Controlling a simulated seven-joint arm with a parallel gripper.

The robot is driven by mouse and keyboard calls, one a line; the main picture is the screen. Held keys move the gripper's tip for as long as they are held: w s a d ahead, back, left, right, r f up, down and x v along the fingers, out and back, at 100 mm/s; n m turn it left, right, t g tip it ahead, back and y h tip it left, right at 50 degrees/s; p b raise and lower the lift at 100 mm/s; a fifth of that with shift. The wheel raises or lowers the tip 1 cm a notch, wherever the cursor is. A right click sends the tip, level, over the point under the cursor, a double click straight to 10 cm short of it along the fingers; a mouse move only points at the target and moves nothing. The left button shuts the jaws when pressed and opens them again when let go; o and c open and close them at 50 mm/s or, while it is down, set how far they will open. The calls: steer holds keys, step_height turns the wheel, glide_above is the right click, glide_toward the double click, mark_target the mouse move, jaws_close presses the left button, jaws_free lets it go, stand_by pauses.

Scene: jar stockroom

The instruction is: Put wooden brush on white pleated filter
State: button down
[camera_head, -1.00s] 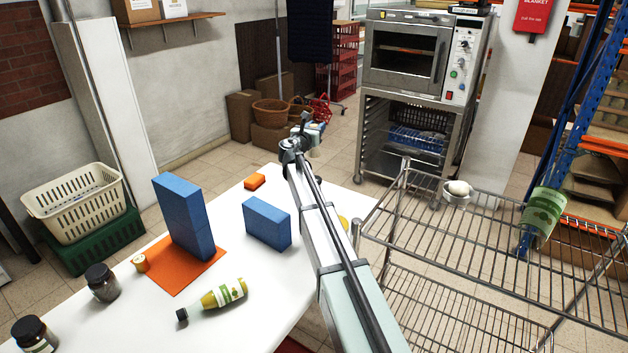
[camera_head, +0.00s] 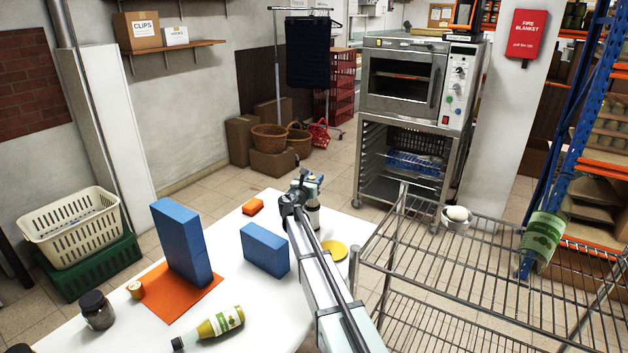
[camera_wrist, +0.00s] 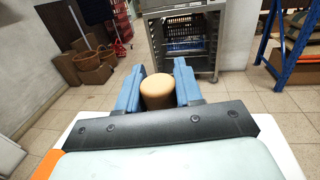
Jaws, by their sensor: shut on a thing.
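My gripper (camera_head: 312,186) is above the far end of the white table. In the wrist view its two blue fingers (camera_wrist: 158,88) are shut on a round, tan, wood-coloured piece (camera_wrist: 157,92), which I take for the wooden brush. In the head view its lower part (camera_head: 314,216) shows pale and dark below the gripper, partly hidden by my arm; I cannot tell whether it touches the table. A small white cup-like thing (camera_head: 455,225), likely the white pleated filter, sits on the wire rack to the right, with a pale rounded thing in it.
On the white table (camera_head: 262,300) stand two blue blocks (camera_head: 182,240) (camera_head: 264,250), an orange mat (camera_head: 165,304), a dark jar (camera_head: 97,310), a lying bottle (camera_head: 215,327) and a yellow disc (camera_head: 334,250). The wire rack (camera_head: 480,260) is mostly bare. A green-labelled container (camera_head: 543,242) stands at its right.

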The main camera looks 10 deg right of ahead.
steer(key=shift+f, duration=0.1)
steer(key=c, duration=0.7)
jaws_free()
steer(key=shift+c, duration=0.2)
steer(key=shift+s+a, duration=0.15)
steer(key=shift+s, duration=0.1)
steer(key=v, duration=1.1)
steer(key=shift+a, duration=0.15)
steer(key=shift+s, duration=0.15)
